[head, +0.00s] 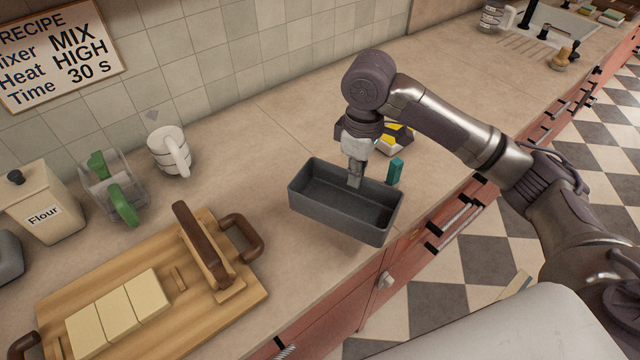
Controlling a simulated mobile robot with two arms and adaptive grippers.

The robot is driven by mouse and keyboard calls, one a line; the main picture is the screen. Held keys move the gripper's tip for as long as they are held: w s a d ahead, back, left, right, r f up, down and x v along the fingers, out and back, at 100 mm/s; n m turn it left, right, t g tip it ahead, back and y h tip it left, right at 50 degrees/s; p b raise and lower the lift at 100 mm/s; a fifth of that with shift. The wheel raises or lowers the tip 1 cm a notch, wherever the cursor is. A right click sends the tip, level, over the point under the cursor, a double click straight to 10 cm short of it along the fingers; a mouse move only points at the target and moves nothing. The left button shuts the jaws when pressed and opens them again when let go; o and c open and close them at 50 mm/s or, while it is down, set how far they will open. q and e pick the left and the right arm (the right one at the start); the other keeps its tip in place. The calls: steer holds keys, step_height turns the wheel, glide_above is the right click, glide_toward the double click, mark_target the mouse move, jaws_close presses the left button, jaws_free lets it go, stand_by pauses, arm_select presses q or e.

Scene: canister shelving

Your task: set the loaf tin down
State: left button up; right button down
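The loaf tin (338,219) is a dark grey, empty rectangular tin at the middle of the head view. It looks roughly level, and its near right corner overlaps the counter's front edge in the picture. My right gripper (356,176) points down at the tin's far long wall, with a finger showing inside the tin. It appears shut on that wall; the other finger is hidden behind it. Whether the tin's base touches the counter cannot be told. My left gripper is not in view.
The counter (275,130) is clear behind and left of the tin. A wooden board (255,291) with pale blocks and a brown-handled tool lies left. A white striped mug (165,150) stands farther back. A teal item (395,171) and a yellow-black item (399,137) are close behind the tin.

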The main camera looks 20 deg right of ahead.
mark_target(324, 183)
steer(key=w+a+f, duration=0.1)
steer(key=w, duration=0.1)
steer(key=w+a+f+p, duration=0.1)
steer(key=w+f, duration=0.1)
steer(key=w+a+f, duration=0.1)
steer(key=w+a, duration=0.1)
steer(key=w, duration=0.1)
steer(key=shift+w+f, duration=0.1)
steer(key=shift+f, duration=0.25)
step_height(324, 183, down, 4)
steer(key=shift+r+p, duration=0.2)
steer(key=shift+p, duration=0.65)
steer(key=shift+f, duration=0.3)
steer(key=shift+f, duration=0.1)
steer(key=c, duration=1.3)
jaws_free()
